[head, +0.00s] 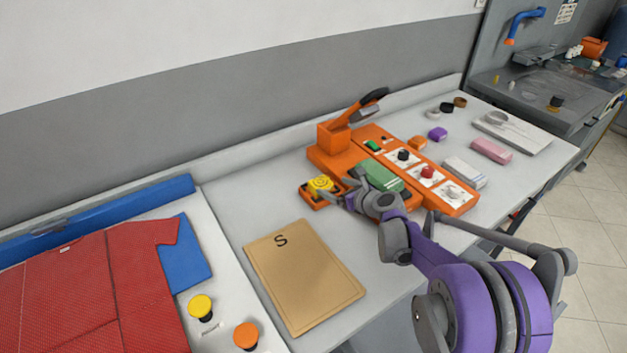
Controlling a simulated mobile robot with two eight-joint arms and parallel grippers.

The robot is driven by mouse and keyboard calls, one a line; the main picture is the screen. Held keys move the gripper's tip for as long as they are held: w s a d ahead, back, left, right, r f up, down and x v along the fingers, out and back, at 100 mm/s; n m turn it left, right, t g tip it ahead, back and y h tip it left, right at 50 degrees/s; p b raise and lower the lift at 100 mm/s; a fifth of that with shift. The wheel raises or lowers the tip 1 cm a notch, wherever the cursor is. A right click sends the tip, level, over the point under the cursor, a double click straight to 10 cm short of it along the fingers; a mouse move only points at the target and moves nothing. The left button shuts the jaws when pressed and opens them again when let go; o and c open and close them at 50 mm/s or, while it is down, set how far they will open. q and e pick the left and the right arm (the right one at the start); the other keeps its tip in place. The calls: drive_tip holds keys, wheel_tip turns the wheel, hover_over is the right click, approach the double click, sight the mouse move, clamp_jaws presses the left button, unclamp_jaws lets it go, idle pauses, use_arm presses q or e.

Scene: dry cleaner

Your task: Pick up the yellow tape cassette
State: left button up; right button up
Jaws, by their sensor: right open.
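The yellow tape cassette (320,184) sits on a small orange holder (311,198) at the left end of the orange machine (337,144). My right gripper (341,189) reaches in from the right, low over the table, with its fingers close beside the cassette's right side. It is open. I cannot tell whether the fingers touch the cassette. The right arm and gripper hide part of the machine's front and its green block (381,175). My left gripper is not in view.
A tan board marked S (303,277) lies in front of the cassette. A red shirt (85,290) lies at the left, near a yellow button (201,306) and an orange button (246,336). Boxes, including a pink one (490,151), stand at the right.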

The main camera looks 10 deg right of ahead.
sight(319, 180)
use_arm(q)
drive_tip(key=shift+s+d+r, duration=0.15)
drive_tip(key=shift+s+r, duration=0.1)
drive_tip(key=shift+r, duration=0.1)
use_arm(e)
drive_tip(key=x, duration=0.4)
use_arm(q)
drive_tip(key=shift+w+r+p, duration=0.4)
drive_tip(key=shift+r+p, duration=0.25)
drive_tip(key=shift+p, duration=0.1)
use_arm(e)
drive_tip(key=x, duration=0.6)
drive_tip(key=shift+s+f, duration=0.1)
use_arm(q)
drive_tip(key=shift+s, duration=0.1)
use_arm(e)
drive_tip(key=shift+s, duration=0.15)
drive_tip(key=shift+c, duration=0.9)
drive_tip(key=shift+d, duration=0.1)
drive_tip(key=c, duration=1)
